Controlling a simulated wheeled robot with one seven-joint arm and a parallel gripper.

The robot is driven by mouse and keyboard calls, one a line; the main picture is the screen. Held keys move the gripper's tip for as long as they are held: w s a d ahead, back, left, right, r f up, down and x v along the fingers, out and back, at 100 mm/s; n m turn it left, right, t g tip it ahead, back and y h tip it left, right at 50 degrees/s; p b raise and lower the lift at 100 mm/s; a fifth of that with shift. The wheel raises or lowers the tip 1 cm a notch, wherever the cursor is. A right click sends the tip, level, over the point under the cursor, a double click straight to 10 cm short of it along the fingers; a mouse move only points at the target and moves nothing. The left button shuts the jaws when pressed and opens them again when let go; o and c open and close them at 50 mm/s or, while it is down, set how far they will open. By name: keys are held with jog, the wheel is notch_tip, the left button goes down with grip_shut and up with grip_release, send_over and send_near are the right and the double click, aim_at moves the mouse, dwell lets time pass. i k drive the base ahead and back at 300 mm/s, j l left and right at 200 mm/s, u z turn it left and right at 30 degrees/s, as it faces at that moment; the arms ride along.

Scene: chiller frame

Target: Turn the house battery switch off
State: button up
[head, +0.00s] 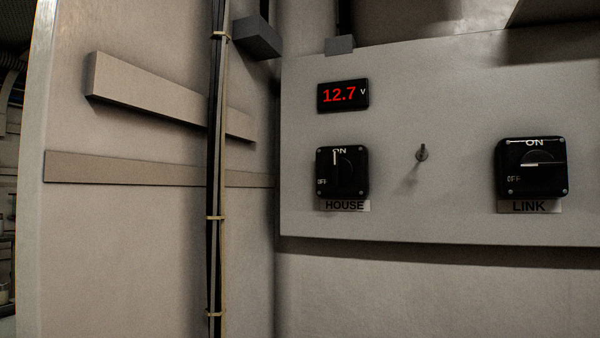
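The house battery switch (342,173) is a black square rotary switch on the grey panel, with a "HOUSE" label (345,206) under it. It has ON marked at the top and OFF at the lower left. The white line on its knob stands upright, pointing at ON. A second black rotary switch (532,168), labelled "LINK", is at the right; its white line lies level. My gripper is not in this view.
A display (343,95) above the house switch reads 12.7 V in red. A small toggle lever (422,153) sticks out between the two switches. A tied cable bundle (216,180) runs down left of the panel (440,90). Two bars cross the left wall.

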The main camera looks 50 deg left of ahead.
aim_at(339, 171)
jog(key=u, duration=1.8)
